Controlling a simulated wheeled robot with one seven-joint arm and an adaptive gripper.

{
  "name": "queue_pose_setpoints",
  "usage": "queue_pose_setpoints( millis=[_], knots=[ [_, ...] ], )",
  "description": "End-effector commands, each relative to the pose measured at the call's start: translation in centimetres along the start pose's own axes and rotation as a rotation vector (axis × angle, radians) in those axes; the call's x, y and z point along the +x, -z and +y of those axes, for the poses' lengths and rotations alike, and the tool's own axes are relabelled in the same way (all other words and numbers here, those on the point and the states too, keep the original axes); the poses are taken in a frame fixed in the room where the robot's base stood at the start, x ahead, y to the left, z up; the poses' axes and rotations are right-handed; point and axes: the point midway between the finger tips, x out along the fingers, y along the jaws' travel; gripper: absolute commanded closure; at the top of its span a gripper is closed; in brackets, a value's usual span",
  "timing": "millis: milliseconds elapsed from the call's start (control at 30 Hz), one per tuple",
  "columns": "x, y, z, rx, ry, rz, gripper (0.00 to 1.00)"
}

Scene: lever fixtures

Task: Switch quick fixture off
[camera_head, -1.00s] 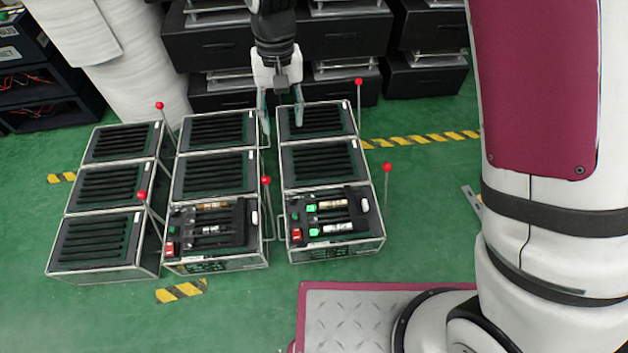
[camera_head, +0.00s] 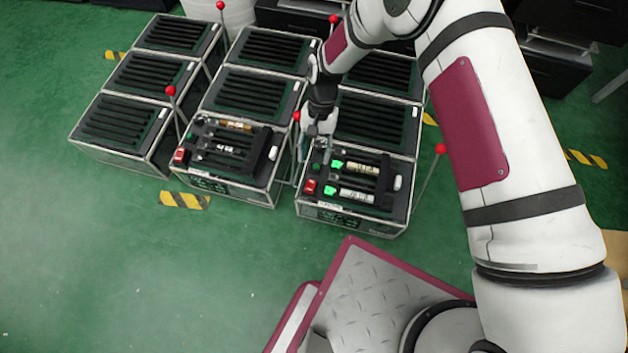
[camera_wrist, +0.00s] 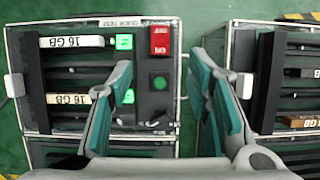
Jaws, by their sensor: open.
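The lit fixture (camera_head: 400,205) stands at the front of the right column, with a red switch (camera_head: 310,187), green lights and two memory sticks. In the wrist view it fills the left (camera_wrist: 14,60); its label seems to begin with "QUICK", and the red switch (camera_wrist: 160,42) appears to read "ON". My gripper (camera_head: 316,146) is open and empty, pointing down over this fixture's left rear part. In the wrist view its teal fingers (camera_wrist: 165,85) stand apart, with the red switch and a dark green round button between them. A red-knobbed lever (camera_head: 296,116) is just left of my gripper.
A second fixture (camera_head: 225,185), without green lights, stands to the left across a narrow gap. More red-knobbed levers (camera_head: 440,149) stand beside the columns. The green floor in front is clear.

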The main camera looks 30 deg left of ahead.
Motion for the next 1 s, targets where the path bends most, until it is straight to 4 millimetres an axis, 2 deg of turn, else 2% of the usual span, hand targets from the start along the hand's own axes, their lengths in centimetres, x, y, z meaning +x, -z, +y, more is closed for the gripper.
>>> queue_pose_setpoints(
  millis=[33,200,500,700,1000],
  knots=[
    [1.4,0.0,0.1,0.000,-0.002,-0.004,0.55],
    [4.8,0.0,0.1,-0.001,-0.002,-0.003,0.55],
    [9.7,0.1,0.1,0.000,-0.001,-0.001,0.55],
    [11.1,0.0,0.1,0.000,-0.001,-0.001,0.55],
    [11.2,0.0,0.1,0.000,-0.001,0.000,0.55]
  ],
)
